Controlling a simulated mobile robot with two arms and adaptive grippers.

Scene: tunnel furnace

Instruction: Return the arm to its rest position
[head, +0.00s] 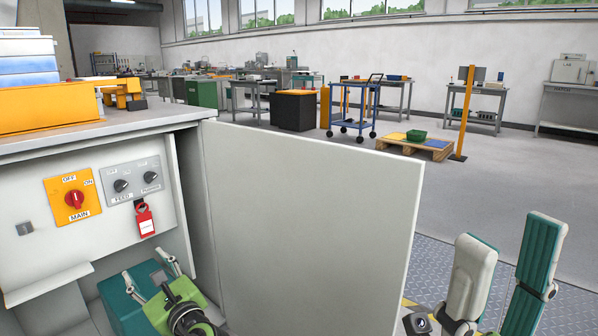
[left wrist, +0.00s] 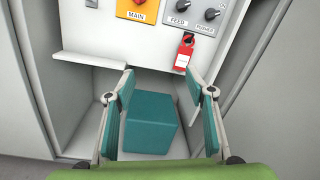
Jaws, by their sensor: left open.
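My left gripper (head: 152,268) is low inside the open cabinet, in front of its control panel (head: 110,238). In the left wrist view the left gripper (left wrist: 160,82) has its two teal-padded fingers spread apart with nothing held between them. A teal box (left wrist: 150,125) lies beyond and below the fingers, inside the cabinet. My right gripper (head: 510,250) stands at the lower right of the head view, fingers pointing up and apart, with nothing between them. Most of both arms is out of view.
An open grey cabinet door (head: 310,220) stands between my two grippers. The panel carries an orange main switch (head: 73,198), two black knobs and a hanging red tag (head: 145,220). Blue and orange bins (head: 50,105) sit on top.

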